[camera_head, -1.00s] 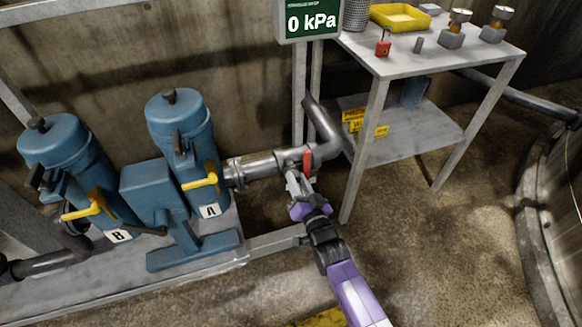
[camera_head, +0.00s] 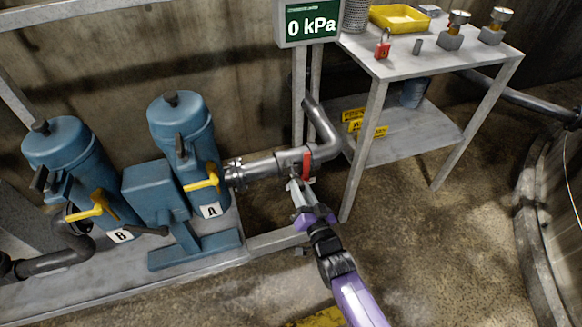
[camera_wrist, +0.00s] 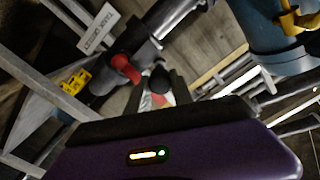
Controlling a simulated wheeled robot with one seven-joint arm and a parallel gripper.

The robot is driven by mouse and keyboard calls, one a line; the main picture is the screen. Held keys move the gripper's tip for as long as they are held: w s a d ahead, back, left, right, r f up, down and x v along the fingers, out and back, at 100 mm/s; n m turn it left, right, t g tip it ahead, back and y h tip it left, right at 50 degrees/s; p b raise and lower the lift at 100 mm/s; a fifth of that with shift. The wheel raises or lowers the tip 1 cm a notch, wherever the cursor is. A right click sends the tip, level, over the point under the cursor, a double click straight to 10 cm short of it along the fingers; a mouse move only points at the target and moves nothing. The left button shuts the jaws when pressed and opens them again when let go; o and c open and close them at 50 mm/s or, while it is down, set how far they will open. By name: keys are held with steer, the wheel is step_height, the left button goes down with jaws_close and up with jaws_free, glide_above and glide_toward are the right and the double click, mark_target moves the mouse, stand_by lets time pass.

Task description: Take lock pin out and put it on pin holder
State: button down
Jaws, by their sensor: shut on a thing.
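My gripper (camera_head: 301,186) is at the grey pipe (camera_head: 285,163), just below its red valve handle (camera_head: 306,164). In the wrist view my gripper (camera_wrist: 158,97) is shut around a dark round knob (camera_wrist: 160,78), which looks like the head of the lock pin. A pale and red patch shows behind it. The red handle (camera_wrist: 124,66) is to the left of the knob. The pin's shaft is hidden, so I cannot tell how deep it sits. A small grey upright piece (camera_head: 417,46) on the table may be the pin holder, but I cannot be sure.
The metal table (camera_head: 425,62) at the upper right carries a red padlock (camera_head: 382,50), a yellow tray (camera_head: 400,18) and two gauges. Two blue canisters marked A (camera_head: 180,115) and B (camera_head: 60,150) stand left. The display (camera_head: 308,22) reads 0 kPa. Floor right of the table is clear.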

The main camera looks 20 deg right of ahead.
steer(key=shift+s+p, duration=0.95)
steer(key=shift+s, duration=1.5)
stand_by(0.4)
